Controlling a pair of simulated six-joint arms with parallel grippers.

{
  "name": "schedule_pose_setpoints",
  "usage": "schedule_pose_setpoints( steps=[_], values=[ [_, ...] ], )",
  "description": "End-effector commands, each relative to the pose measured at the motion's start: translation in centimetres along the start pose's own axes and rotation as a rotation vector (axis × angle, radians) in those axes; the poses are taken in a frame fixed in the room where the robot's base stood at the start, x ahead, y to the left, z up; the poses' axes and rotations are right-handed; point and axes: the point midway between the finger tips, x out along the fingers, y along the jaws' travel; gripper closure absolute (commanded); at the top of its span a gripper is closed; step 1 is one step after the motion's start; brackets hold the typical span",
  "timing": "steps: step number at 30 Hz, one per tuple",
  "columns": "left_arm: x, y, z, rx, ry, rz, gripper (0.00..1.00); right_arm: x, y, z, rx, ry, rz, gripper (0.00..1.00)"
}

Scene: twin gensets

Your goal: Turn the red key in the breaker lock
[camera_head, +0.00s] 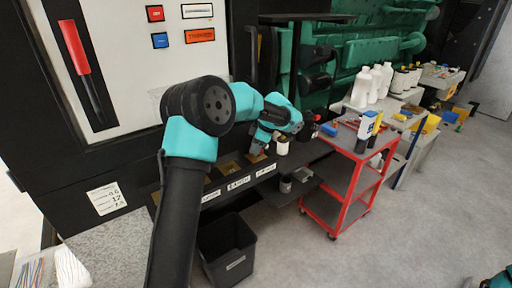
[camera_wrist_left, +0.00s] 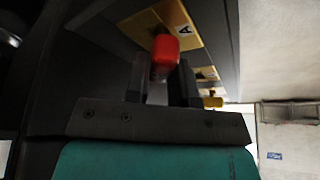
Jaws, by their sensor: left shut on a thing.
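The red key (camera_wrist_left: 164,55) stands at a yellow lock plate (camera_wrist_left: 140,25) marked "A" in the left wrist view. My left gripper (camera_wrist_left: 165,82) is shut on the red key, with one dark finger on each side of it. In the head view my left gripper (camera_head: 260,147) is at the yellow plates on the ledge below the dark cabinet, and the key is hidden there. I cannot tell how far the key is turned.
A second yellow plate with a yellow key (camera_wrist_left: 213,101) lies beyond the first. A black bin (camera_head: 228,250) stands below the ledge. A red cart (camera_head: 345,195) stands to the right. The cabinet carries a red-handled lever (camera_head: 75,48).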

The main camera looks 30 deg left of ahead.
Motion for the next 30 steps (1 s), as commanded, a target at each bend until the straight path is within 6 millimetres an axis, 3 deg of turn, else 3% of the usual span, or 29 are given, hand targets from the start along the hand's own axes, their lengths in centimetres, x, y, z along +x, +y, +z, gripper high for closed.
schedule_pose_setpoints(
  steps=[18,30],
  values=[
    [0.00,-0.06,-0.05,0.723,0.000,0.306,1.00,0.00,0.00,0.00,0.000,0.000,0.000,0.57],
    [0.00,0.01,0.02,0.810,0.000,0.343,1.00,0.00,0.00,0.00,0.000,0.000,0.000,0.57]
  ],
)
